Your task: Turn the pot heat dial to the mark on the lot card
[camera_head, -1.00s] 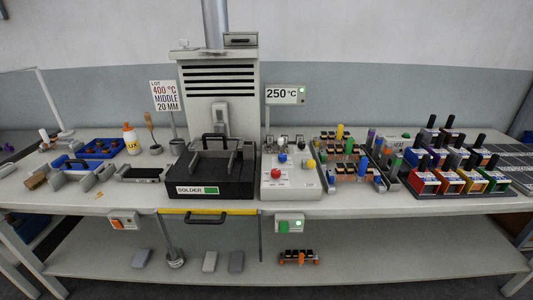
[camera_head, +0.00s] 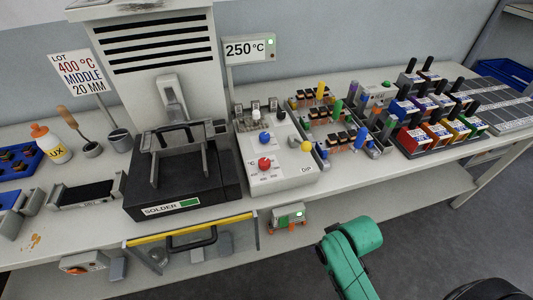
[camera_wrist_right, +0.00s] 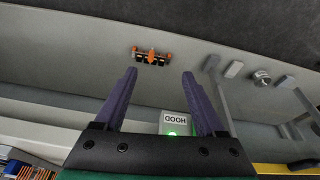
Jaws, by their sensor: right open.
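The lot card (camera_head: 80,74) stands at the left of the head view and reads 400 °C, MIDDLE, 20 MM. A red dial (camera_head: 264,164) sits on the sloped front of the pale control box (camera_head: 288,181), near a °C marking. The scale marks around it are too small to read. My right gripper (camera_wrist_right: 159,74) is open and empty in the right wrist view, pointing toward the lower shelf below the bench top. In the head view only a green link of my arm shows, at the lower right. My left gripper is not in view.
The black solder pot (camera_head: 178,185) stands left of the control box, under the hood. Racks of parts stand to the right. A HOOD switch box (camera_wrist_right: 176,122) hangs near my right gripper.

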